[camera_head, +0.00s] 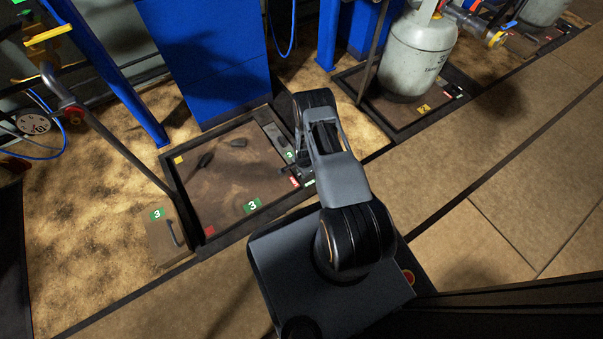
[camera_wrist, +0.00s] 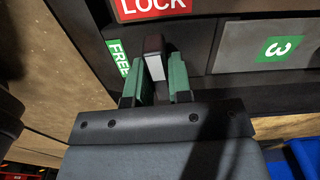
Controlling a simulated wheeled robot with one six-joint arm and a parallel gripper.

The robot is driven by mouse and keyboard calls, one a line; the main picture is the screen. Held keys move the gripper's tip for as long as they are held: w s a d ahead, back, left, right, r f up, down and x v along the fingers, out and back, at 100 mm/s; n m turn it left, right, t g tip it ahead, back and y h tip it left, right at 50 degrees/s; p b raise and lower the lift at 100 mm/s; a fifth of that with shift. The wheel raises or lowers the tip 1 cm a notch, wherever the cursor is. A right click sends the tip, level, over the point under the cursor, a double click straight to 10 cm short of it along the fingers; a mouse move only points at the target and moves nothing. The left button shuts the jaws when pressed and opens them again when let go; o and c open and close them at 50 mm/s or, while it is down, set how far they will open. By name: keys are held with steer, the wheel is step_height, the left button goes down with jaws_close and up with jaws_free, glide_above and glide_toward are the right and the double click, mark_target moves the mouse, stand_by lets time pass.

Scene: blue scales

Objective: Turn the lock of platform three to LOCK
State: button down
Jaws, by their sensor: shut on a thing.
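Platform three (camera_head: 232,205) is a brown plate in a dark frame with green "3" signs, at the left of the head view. Its lock lever (camera_wrist: 155,60), dark with a pale face, stands between the two green fingers of my gripper (camera_wrist: 160,72) in the wrist view. The gripper is shut on it. The green FREE label (camera_wrist: 117,58) is just left of the fingers. The red LOCK label (camera_wrist: 152,8) is above the lever at the top edge, and also shows in the head view (camera_head: 294,182). In the head view my arm hides most of the lever.
A blue column (camera_head: 205,60) stands behind the platform. A grey gas cylinder (camera_head: 418,55) stands on the neighbouring platform to the right. A slanted pole (camera_head: 125,150) runs along the left side. The tiled floor (camera_head: 480,190) at the right is clear.

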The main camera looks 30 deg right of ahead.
steer(key=shift+s+d+m, duration=0.1)
steer(key=shift+s+m, duration=0.05)
steer(key=shift+m, duration=0.45)
steer(key=c, duration=1.1)
jaws_free()
steer(key=shift+c, duration=0.2)
steer(key=shift+o, duration=0.5)
step_height(320, 180, up, 14)
steer(key=p, duration=0.6)
steer(key=shift+p, duration=0.3)
